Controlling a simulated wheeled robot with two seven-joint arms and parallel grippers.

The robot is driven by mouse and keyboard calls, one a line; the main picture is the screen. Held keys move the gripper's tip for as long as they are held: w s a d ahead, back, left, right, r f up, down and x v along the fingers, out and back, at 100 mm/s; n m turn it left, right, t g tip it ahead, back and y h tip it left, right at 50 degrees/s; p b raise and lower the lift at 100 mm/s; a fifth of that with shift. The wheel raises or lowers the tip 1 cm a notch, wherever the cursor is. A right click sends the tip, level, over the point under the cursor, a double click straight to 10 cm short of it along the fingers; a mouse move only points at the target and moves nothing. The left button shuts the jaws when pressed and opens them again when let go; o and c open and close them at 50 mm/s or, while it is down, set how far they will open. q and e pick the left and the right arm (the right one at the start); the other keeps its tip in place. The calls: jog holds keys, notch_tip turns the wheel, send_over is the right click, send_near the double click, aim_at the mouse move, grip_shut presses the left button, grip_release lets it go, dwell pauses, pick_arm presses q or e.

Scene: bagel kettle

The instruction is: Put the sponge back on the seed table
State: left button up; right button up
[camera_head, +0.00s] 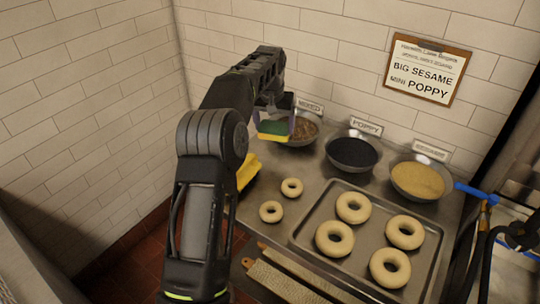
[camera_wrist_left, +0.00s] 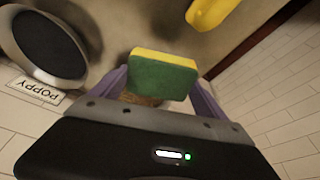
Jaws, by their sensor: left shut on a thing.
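The sponge (camera_head: 273,129), yellow with a green scouring side, is held in the air over the back left of the metal seed table (camera_head: 258,232). My left gripper (camera_head: 275,113) is shut on it, in front of the mixed-seed bowl. In the left wrist view the sponge (camera_wrist_left: 163,75) sits between the two purple fingers of my left gripper (camera_wrist_left: 160,92). It hides most of the mixed bowl there. My right gripper does not show in either view.
Mixed (camera_head: 303,131), poppy (camera_head: 353,152) and sesame (camera_head: 420,180) bowls line the back. A tray (camera_head: 366,194) of big bagels fills the table's right side. Two small bagels (camera_head: 291,187) lie left of it. A yellow item (camera_head: 247,172) lies at the left edge.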

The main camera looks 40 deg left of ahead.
pick_arm(q)
jog(key=shift+a, duration=0.9)
jog(key=shift+r, duration=0.1)
jog(key=shift+d+f+p, duration=0.1)
jog(key=shift+f+p, duration=0.3)
jog(key=shift+f, duration=2.75)
notch_tip(320, 180, down, 4)
jog(key=shift+r+p, duration=0.25)
jog(key=shift+p, duration=0.25)
jog(key=shift+f, duration=0.1)
jog(key=shift+f, duration=0.1)
